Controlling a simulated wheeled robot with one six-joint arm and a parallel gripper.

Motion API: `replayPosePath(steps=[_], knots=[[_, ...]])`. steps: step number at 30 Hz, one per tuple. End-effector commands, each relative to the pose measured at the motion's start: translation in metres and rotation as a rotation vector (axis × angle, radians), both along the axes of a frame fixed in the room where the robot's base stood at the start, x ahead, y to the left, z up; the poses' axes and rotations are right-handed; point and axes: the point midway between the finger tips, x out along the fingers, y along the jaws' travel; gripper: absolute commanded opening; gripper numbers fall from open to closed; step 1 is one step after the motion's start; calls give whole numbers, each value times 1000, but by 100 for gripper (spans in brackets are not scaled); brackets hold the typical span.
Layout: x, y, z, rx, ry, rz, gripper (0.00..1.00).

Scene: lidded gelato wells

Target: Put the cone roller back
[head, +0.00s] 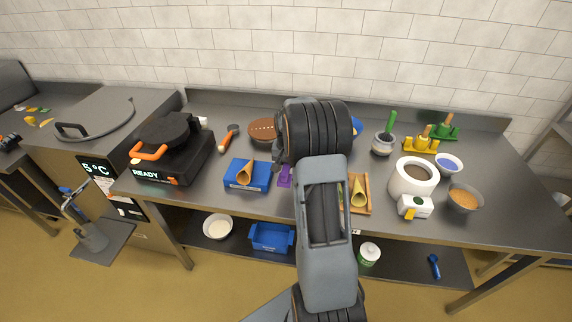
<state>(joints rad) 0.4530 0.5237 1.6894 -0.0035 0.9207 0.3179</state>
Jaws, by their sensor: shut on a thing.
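My gripper (281,150) is mostly hidden behind my own wrist over the middle of the counter. Only a dark grey edge of it shows at the wrist's left. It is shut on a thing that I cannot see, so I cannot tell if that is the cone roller. A purple piece (285,176) shows just below it, partly covered by my arm. Small stands in yellow (418,146) and green (445,132) at the back right hold tan pieces with upright handles. A blue piece (357,124) peeks out right of my wrist.
A black waffle iron (166,140) reading READY stands at left. A blue stand (258,179) and a wooden stand (365,207) each hold a cone. A white pot (413,180) and several bowls stand at right. Bare counter lies along the front right.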

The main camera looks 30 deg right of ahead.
Motion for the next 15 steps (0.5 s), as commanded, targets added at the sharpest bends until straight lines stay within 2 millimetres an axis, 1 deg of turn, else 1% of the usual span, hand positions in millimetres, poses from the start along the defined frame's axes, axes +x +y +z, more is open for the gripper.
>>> replayPosePath(steps=[1, 15], knots=[[0, 0, -8, 1, 1, 1, 12], [1, 2, -63, -1, -1, 4, 12]])
